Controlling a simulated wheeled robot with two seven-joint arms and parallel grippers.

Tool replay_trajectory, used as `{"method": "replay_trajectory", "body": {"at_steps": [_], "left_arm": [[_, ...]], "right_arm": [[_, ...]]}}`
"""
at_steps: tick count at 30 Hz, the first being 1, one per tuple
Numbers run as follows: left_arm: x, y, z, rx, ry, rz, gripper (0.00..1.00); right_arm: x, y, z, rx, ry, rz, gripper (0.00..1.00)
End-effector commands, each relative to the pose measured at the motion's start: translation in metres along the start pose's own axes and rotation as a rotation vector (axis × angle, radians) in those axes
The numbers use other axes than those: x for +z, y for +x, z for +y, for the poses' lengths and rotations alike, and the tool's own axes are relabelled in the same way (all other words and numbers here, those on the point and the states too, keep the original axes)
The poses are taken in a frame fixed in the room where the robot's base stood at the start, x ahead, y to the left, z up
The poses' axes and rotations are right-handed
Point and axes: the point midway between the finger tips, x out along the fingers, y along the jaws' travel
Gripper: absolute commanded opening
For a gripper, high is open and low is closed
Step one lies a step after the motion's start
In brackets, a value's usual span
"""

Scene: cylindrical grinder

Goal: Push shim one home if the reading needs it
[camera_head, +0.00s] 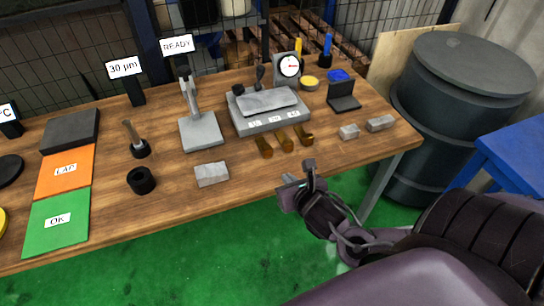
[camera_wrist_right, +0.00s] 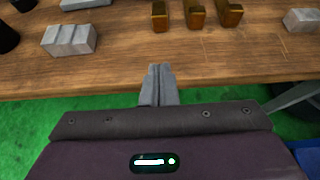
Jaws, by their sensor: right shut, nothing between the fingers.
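Three brass shims stick out of the front of a grey block fixture (camera_head: 270,119): a left one (camera_head: 264,147), a middle one (camera_head: 285,144) and a right one (camera_head: 304,136). Small labels sit above them, too small to read surely. Their ends also show in the right wrist view, the left one (camera_wrist_right: 159,16) nearest the fingers. A dial gauge (camera_head: 289,66) stands behind the fixture; its value is unreadable. A display (camera_head: 124,67) reads 30 µm. My right gripper (camera_head: 298,179) is shut and empty at the table's front edge, apart from the shims; it also shows in the wrist view (camera_wrist_right: 157,72).
Grey blocks lie left (camera_head: 211,174) and right (camera_head: 380,123) of the fixture on the wooden table (camera_head: 330,157). A grey stand (camera_head: 200,130) with a READY sign (camera_head: 177,45) is left of it. The wood between shims and front edge is clear.

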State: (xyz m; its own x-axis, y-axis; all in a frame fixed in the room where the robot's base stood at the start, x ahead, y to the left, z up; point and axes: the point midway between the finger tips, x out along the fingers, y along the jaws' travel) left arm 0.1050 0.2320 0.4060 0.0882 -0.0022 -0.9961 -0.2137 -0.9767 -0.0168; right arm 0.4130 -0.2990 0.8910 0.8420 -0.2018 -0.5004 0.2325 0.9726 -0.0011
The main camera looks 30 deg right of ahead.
Motion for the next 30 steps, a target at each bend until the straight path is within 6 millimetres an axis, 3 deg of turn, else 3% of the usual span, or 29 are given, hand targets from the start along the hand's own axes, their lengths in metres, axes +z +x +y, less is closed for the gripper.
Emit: {"method": "replay_trajectory", "body": {"at_steps": [5,16,18,24,30], "left_arm": [[0.000,-0.002,0.000,0.000,0.000,0.000,0.43],[-0.001,-0.008,0.000,0.000,0.000,0.001,0.43],[-0.002,-0.012,0.000,0.000,0.000,0.001,0.43],[-0.004,-0.017,-0.001,0.000,-0.001,0.003,0.43],[-0.004,-0.018,0.000,0.000,-0.001,0.004,0.43]], "right_arm": [[0.002,0.021,-0.001,-0.003,0.002,-0.004,0.00],[0.002,0.098,0.000,-0.003,0.006,-0.002,0.00],[0.009,0.108,-0.001,-0.002,0.005,-0.004,0.00],[0.019,0.128,-0.001,-0.002,0.003,-0.002,0.00],[0.021,0.133,0.000,0.000,0.001,-0.001,0.00]]}}
